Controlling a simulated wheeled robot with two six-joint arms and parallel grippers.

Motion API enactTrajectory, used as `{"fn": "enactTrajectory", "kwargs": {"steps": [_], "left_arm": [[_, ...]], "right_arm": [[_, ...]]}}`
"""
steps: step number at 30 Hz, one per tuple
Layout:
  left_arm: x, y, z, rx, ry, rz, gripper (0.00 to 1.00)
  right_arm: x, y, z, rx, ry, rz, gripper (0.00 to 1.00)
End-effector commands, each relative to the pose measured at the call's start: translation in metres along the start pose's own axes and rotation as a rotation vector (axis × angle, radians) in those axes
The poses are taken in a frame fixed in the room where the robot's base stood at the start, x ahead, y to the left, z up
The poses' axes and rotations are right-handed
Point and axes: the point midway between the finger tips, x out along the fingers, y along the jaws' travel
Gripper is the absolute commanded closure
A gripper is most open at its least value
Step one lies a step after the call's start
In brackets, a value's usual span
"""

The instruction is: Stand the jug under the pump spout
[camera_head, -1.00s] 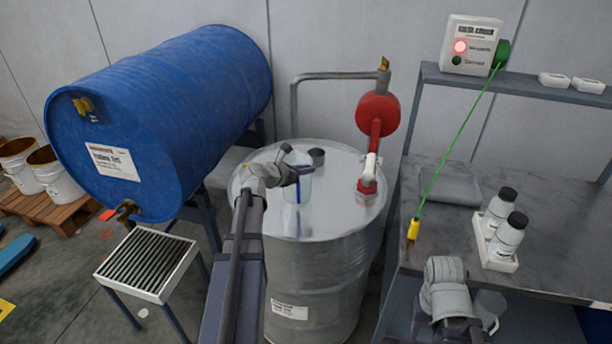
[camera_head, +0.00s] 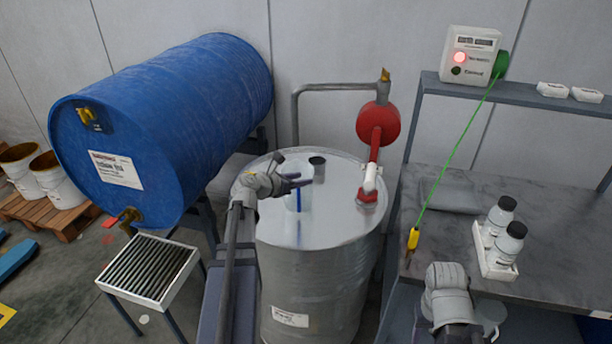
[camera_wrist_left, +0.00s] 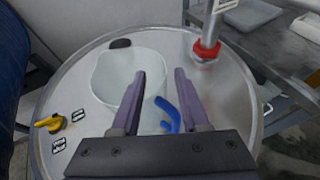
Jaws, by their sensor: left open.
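The jug (camera_head: 304,200) is translucent white with a blue handle and stands upright on the steel drum's lid (camera_head: 335,228). In the left wrist view the jug (camera_wrist_left: 112,72) is ahead and left, its blue handle (camera_wrist_left: 170,114) between my fingers. My left gripper (camera_head: 300,182) is open at the jug's handle side; whether a finger touches it I cannot tell. The red pump (camera_head: 378,123) rises from the lid's right side. Its grey pipe (camera_head: 330,88) runs left, then bends down behind the lid; its lower end is hard to make out. My right gripper's fingers are hidden.
A dark cap (camera_head: 317,162) sits on the lid behind the jug. A blue drum (camera_head: 165,125) lies on a stand at left. At right, a bench (camera_head: 545,215) holds white bottles; a green cable (camera_head: 455,155) with a yellow clamp (camera_head: 413,238) hangs at its edge.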

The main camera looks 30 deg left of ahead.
Motion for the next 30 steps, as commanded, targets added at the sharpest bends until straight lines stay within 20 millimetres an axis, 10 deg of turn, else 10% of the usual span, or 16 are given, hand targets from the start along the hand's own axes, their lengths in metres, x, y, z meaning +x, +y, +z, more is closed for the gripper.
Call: {"fn": "enactTrajectory", "kwargs": {"steps": [12, 30], "left_arm": [[-0.075, -0.001, 0.002, -0.001, 0.0, 0.001, 0.55], [-0.074, -0.021, -0.002, 0.089, 0.032, -0.044, 0.55]], "right_arm": [[-0.031, 0.003, 0.002, 0.0, 0.0, 0.0, 0.5], [-0.034, 0.003, 0.002, 0.0, 0.0, 0.0, 0.5]]}}
